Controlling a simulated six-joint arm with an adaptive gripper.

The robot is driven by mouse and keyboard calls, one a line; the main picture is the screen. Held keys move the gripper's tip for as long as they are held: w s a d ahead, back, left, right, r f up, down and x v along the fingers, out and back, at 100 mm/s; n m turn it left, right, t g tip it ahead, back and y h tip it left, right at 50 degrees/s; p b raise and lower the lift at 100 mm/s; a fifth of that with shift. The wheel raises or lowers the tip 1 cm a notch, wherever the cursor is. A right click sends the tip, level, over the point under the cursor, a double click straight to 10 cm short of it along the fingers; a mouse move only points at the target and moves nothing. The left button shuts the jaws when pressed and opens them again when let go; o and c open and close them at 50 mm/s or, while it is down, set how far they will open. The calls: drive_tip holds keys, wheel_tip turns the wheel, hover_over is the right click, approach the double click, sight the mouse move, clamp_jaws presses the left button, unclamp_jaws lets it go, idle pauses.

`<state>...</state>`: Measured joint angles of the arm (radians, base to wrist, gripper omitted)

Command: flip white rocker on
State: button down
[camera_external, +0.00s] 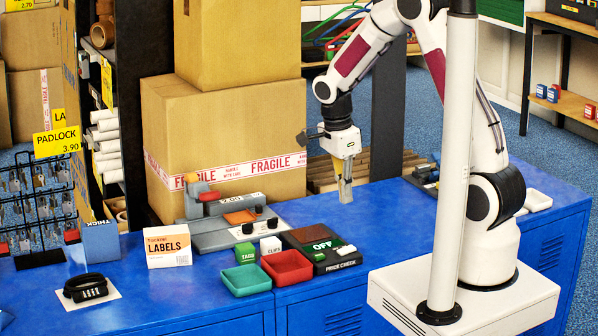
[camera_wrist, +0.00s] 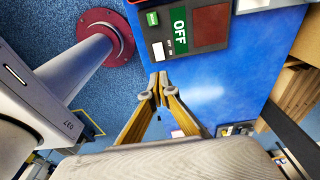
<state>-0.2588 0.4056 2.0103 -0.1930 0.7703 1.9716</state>
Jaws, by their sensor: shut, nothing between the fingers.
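The dark price check device (camera_external: 335,262) lies on the blue counter, and it also shows at the top of the wrist view (camera_wrist: 168,62). Its green panel reads OFF (camera_external: 321,245). A small white rocker (camera_external: 346,249) sits at its right end, and the same rocker shows in the wrist view (camera_wrist: 158,49). A green rocker (camera_external: 319,257) sits at the other side. My gripper (camera_external: 346,197) is shut and empty, pointing down above the counter behind the device. In the wrist view its fingertips (camera_wrist: 158,88) meet below the white rocker, apart from it.
Green tray (camera_external: 245,289) and red tray (camera_external: 305,280) stand in front of the device. A scale-like machine (camera_external: 215,236) is to its left, with large cartons (camera_external: 225,110) behind.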

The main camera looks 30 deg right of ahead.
sight(349, 249)
drive_tip(key=f, duration=0.4)
drive_tip(key=d+f, duration=0.1)
drive_tip(key=f, duration=0.7)
drive_tip(key=shift+d+f, duration=0.1)
drive_tip(key=shift+d, duration=0.3)
drive_tip(key=shift+s+d+f, duration=0.15)
drive_tip(key=shift+d+f, duration=0.4)
drive_tip(key=shift+f, duration=0.15)
drive_tip(key=shift+a, duration=0.1)
drive_tip(key=shift+s+a+r, duration=0.1)
drive_tip(key=shift+a, duration=0.75)
drive_tip(key=shift+r, duration=0.15)
